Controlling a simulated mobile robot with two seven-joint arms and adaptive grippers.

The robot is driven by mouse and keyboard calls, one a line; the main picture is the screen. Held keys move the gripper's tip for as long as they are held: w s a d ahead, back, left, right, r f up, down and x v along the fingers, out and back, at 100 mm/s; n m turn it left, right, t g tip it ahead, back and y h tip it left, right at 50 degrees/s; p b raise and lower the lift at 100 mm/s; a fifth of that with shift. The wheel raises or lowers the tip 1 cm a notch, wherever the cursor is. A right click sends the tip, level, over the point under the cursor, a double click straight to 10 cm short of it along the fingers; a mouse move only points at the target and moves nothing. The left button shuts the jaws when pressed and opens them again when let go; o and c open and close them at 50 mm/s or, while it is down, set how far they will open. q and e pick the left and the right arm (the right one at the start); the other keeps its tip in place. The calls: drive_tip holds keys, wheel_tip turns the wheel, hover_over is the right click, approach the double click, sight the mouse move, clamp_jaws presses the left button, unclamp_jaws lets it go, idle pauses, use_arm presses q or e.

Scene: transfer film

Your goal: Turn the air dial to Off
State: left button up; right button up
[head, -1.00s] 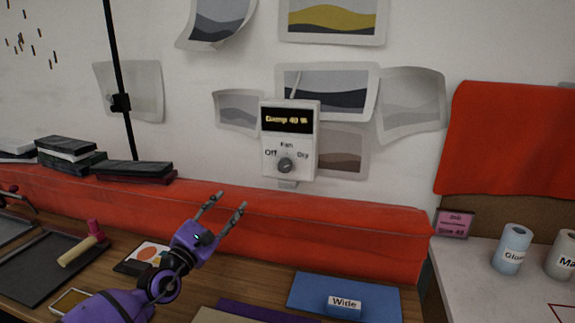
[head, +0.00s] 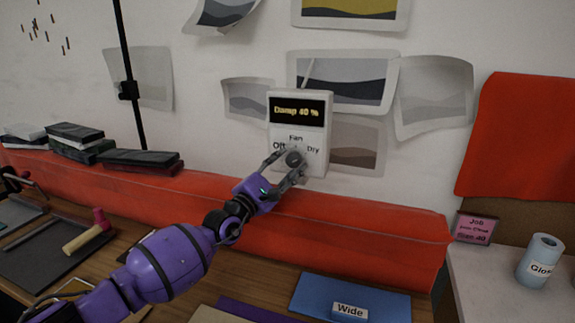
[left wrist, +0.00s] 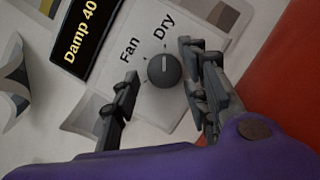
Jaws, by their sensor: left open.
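The air dial (head: 294,158) is a dark round knob on a white wall panel (head: 313,139) labelled Off, Fan and Dry, under a display reading "Damp 40 %". In the left wrist view the dial (left wrist: 165,71) has a pale mark that appears to point toward Dry. My left gripper (head: 284,165) is open, with its fingers on either side of the dial. The left wrist view shows gaps between the fingers of the gripper (left wrist: 160,64) and the knob. A finger partly covers the Off label in the head view; Off is hidden in the left wrist view.
A red padded ledge (head: 350,231) runs along the wall under the panel. Paper prints (head: 357,142) hang around it. Below are a wooden bench, a blue sheet (head: 386,307) with a "Wide" block (head: 349,312), and dark boxes (head: 140,160) at the left.

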use_arm(q)
drive_tip(key=shift+w+d, duration=0.15)
drive_tip(key=shift+w, duration=0.1)
drive_tip(key=shift+r, duration=0.1)
use_arm(e)
drive_tip(key=shift+w+r, duration=0.2)
drive_tip(key=shift+w, duration=0.1)
